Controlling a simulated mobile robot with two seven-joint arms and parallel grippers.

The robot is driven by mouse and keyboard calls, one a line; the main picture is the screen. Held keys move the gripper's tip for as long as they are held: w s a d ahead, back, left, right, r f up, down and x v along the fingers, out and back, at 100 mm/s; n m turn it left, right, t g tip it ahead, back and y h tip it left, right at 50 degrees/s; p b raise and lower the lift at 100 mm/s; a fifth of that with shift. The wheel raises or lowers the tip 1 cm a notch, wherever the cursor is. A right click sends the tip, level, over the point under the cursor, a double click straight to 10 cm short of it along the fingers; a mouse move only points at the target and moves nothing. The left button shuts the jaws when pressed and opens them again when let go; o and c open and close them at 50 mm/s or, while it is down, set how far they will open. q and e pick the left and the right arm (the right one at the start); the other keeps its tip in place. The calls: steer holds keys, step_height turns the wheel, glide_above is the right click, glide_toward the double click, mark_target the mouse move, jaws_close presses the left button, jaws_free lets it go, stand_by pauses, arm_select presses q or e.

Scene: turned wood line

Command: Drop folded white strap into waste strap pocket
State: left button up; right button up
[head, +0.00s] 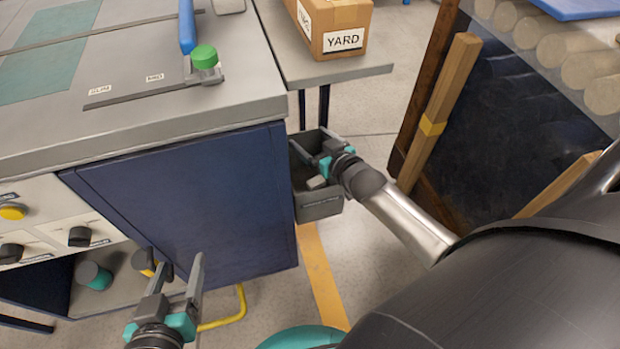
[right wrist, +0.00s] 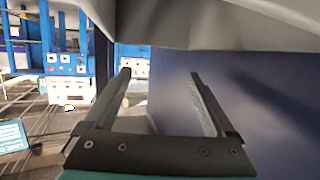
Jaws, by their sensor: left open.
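The waste strap pocket (head: 320,208) is a dark grey open-topped box beside the blue cabinet, in the middle of the head view. My right gripper (head: 308,160) is over its opening, fingers pointing left. In the right wrist view my right gripper (right wrist: 160,75) has its fingers wide apart with nothing clearly gripped. A small pale piece (head: 317,183) shows at the pocket's opening below the gripper; it may be the folded white strap, but I cannot tell. My left gripper (head: 178,276) is open and empty in front of the cabinet, low in the head view.
The blue cabinet (head: 190,200) and grey worktop (head: 150,125) stand left of the pocket. A carton marked YARD (head: 340,28) sits on a side table behind. A wooden post (head: 440,100) and stacked round wood (head: 560,50) are at right. A yellow bent bar (head: 235,310) is near my left gripper.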

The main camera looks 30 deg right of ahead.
steer(key=shift+o, duration=0.4)
arm_select(q)
steer(key=shift+a, duration=0.1)
arm_select(e)
steer(key=shift+s, duration=0.1)
arm_select(q)
steer(key=s+a+g+y+p, duration=0.4)
steer(key=s+a+g+p, duration=0.15)
steer(key=a+g, duration=0.2)
step_height(320, 180, down, 8)
steer(key=p, duration=0.2)
steer(key=shift+s+a+f+g+p, duration=0.2)
steer(key=shift+s+g+p, duration=0.15)
steer(key=shift+s, duration=0.1)
arm_select(e)
steer(key=v, duration=1.5)
arm_select(q)
steer(key=shift+n, duration=0.3)
arm_select(e)
steer(key=shift+a, duration=0.15)
